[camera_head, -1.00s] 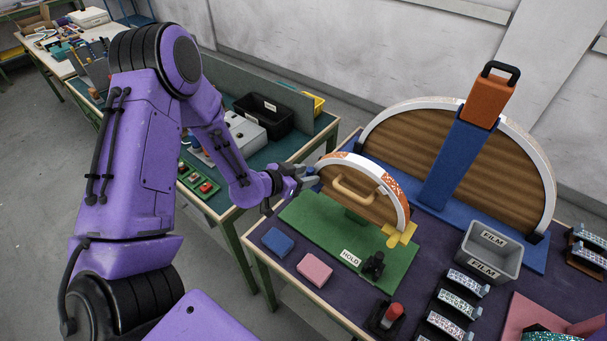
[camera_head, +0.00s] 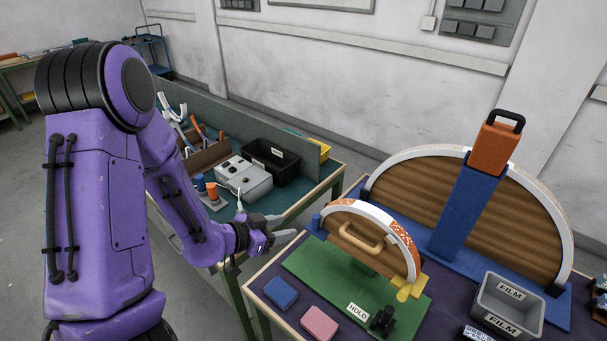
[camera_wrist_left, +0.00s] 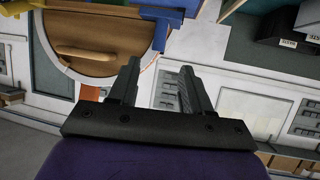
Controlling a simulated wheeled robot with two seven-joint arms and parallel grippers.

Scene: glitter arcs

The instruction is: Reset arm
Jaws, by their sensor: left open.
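My left gripper (camera_head: 277,229) is open and empty. It hangs in the air at the left edge of the front table, left of the small arch fixture (camera_head: 372,236) and apart from it. The two parted fingers (camera_wrist_left: 160,85) also show in the left wrist view, with nothing between them. The small arch has a wooden face, a handle (camera_head: 356,234) and a white rim with orange glitter patches. It stands on a green board (camera_head: 310,268) with a "HOLD" label. My right gripper is not in view.
A large wooden arch (camera_head: 508,225) with a blue and orange post stands behind. A grey "FILM" bin (camera_head: 508,307), a blue block (camera_head: 281,293) and a pink block (camera_head: 320,323) are on the table. A side bench holds a grey box (camera_head: 243,178) and a black bin (camera_head: 270,160).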

